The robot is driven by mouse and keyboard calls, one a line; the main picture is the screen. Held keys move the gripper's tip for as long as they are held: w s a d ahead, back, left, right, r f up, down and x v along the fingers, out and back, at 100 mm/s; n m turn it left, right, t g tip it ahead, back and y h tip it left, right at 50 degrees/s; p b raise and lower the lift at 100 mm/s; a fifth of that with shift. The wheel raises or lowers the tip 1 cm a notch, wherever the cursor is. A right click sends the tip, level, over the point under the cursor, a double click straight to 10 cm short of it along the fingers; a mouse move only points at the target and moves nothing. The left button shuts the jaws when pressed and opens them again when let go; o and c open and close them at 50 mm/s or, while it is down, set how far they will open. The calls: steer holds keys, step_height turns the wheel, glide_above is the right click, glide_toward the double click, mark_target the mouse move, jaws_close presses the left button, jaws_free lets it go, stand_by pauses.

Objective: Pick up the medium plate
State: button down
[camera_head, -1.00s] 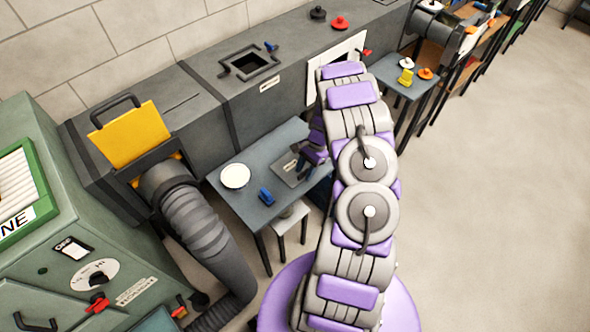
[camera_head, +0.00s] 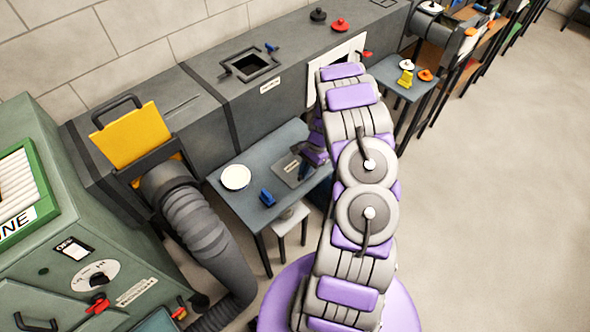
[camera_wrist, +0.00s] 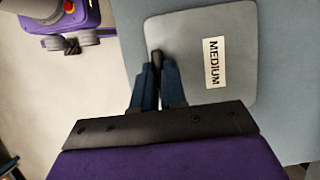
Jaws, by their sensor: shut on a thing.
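The medium plate (camera_wrist: 226,85) is a flat grey plate with rounded corners and a white label reading MEDIUM. In the wrist view it lies over the blue-grey table top, and in the head view it shows near the table's right end (camera_head: 291,180). My gripper (camera_wrist: 158,77) is shut at the plate's near left part, on a small dark piece that looks like the plate's grip. In the head view my gripper (camera_head: 299,152) is at the plate's upper right, partly hidden by my arm. I cannot tell whether the plate is clear of the table.
The table (camera_head: 235,196) also bears a white round dish (camera_head: 236,177) and a blue clip-like piece (camera_head: 267,198). A grey duct (camera_head: 250,105) with a square opening runs behind. A flexible hose (camera_head: 205,230) stands at left. Open floor lies right.

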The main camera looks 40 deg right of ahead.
steer(key=shift+r, duration=0.45)
steer(key=r+p, duration=0.1)
steer(key=r, duration=0.2)
steer(key=shift+s+p, duration=0.35)
steer(key=shift+s, duration=0.05)
steer(key=s+r+p, duration=0.2)
steer(key=s, duration=0.5)
steer(key=s+r+p, duration=0.2)
steer(key=s+r, duration=0.1)
steer(key=s, duration=0.5)
steer(key=shift+d+p, duration=0.35)
